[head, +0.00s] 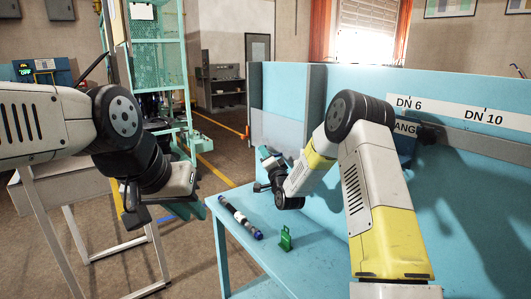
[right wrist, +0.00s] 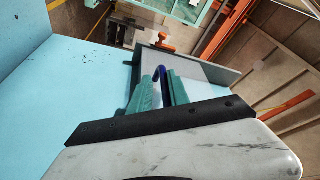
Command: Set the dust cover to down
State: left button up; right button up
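I cannot single out the dust cover for certain. In the right wrist view a small dark-blue curved piece (right wrist: 161,76) shows between my right gripper's two teal fingers (right wrist: 162,94). The fingers stand apart with a narrow gap; I cannot tell whether they touch the piece. In the head view my right gripper (head: 268,160) is above the far part of the light-blue bench (head: 241,205), near the blue panel, its fingertips partly hidden by its own wrist. My left gripper (head: 194,208) hangs left of the bench, away from it; its finger opening is not clear.
A dark hose piece with blue ends (head: 240,217) lies on the bench, beside a small green upright stand (head: 286,239). The blue back panel (head: 460,170) bounds the bench on the right. A grey table (head: 75,190) and a teal rack (head: 155,60) stand at left.

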jog(key=shift+r, duration=0.1)
jog(key=v, duration=0.7)
jog(key=shift+s, duration=0.4)
jog(key=shift+s+d, duration=0.1)
jog(key=shift+d, duration=0.05)
